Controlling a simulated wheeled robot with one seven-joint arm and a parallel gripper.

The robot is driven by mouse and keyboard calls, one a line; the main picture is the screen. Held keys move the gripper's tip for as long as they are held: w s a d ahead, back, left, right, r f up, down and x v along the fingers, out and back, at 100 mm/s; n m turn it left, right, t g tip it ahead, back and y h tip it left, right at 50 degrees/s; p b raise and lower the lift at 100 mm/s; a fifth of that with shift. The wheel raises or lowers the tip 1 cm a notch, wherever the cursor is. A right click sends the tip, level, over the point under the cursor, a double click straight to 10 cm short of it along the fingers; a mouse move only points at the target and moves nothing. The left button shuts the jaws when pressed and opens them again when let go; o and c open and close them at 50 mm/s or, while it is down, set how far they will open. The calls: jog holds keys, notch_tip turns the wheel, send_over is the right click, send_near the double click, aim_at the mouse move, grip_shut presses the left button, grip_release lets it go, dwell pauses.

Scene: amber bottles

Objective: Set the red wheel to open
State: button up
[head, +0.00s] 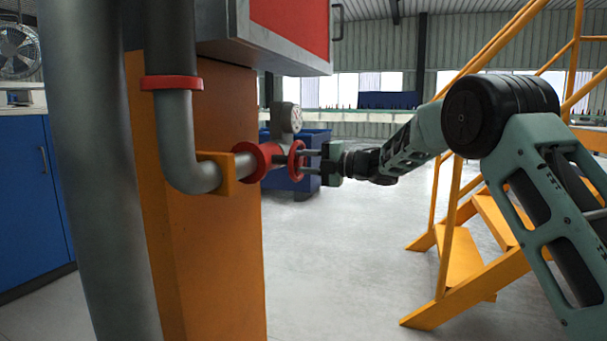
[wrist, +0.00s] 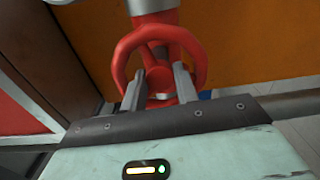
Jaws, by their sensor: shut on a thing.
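The red wheel (head: 297,160) sits on the end of a short horizontal pipe in the head view, seen nearly edge-on. In the wrist view the red wheel (wrist: 200,58) shows its rim, a spoke and its hub. My gripper (head: 308,160) reaches it from the right. In the wrist view the two fingers of my gripper (wrist: 160,85) reach inside the rim and are shut on a part of the wheel near its hub, probably a spoke. The fingers partly hide the hub. No open mark can be made out.
A round gauge (head: 288,117) stands on the pipe just behind the wheel. A grey bent pipe (head: 175,140) and an orange column (head: 215,260) are to the left. A blue bin (head: 308,183) is behind. Yellow stairs (head: 460,265) stand right. Grey floor between is clear.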

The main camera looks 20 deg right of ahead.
jog(key=shift+f+n+b, duration=0.2)
jog(key=shift+n+b, duration=0.35)
jog(key=shift+n, duration=0.05)
jog(key=shift+r, duration=0.1)
jog(key=o, duration=0.7)
jog(key=p+v, duration=0.1)
jog(key=v, duration=1.6)
jog(key=shift+s+d+p, duration=0.15)
jog(key=shift+p, duration=0.2)
jog(key=shift+r, duration=0.1)
